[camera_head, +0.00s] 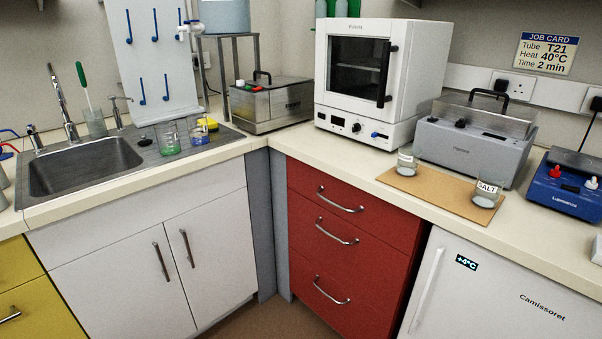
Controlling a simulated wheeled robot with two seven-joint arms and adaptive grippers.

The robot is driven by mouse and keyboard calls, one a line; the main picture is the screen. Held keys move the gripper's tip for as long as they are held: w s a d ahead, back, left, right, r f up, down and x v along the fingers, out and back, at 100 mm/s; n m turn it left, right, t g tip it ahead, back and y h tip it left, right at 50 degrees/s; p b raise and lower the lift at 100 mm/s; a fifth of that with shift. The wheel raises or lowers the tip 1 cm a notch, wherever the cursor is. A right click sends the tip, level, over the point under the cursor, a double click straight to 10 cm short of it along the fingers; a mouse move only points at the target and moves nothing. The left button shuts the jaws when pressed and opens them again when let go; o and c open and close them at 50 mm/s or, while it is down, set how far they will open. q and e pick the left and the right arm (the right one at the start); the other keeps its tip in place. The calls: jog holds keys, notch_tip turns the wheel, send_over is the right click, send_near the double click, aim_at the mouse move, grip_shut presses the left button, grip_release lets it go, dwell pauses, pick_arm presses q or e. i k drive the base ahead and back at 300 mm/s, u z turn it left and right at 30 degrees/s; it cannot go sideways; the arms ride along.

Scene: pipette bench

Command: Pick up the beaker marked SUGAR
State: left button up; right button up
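Two small beakers stand upright on a tan board (434,191) on the right-hand counter. The right one is the SALT beaker (485,199), with dark letters on a white label. The left one is a similar beaker (405,168) near the board's back left part; its white label is too small to read, so I cannot tell whether it says SUGAR. The two stand apart, with bare board between them. Neither of my grippers shows in the head view.
A grey lidded bath (468,150) stands behind the board, a white oven (365,75) at its left, a blue device (562,187) at its right. Glass beakers with green (170,148) and blue (201,139) contents stand by the sink (85,168). The counter front of the oven is clear.

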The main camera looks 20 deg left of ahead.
aim_at(409, 153)
jog(key=u, duration=4.1)
jog(key=i, duration=0.1)
jog(key=z, duration=2.9)
jog(key=i, duration=1.45)
jog(key=z, duration=0.5)
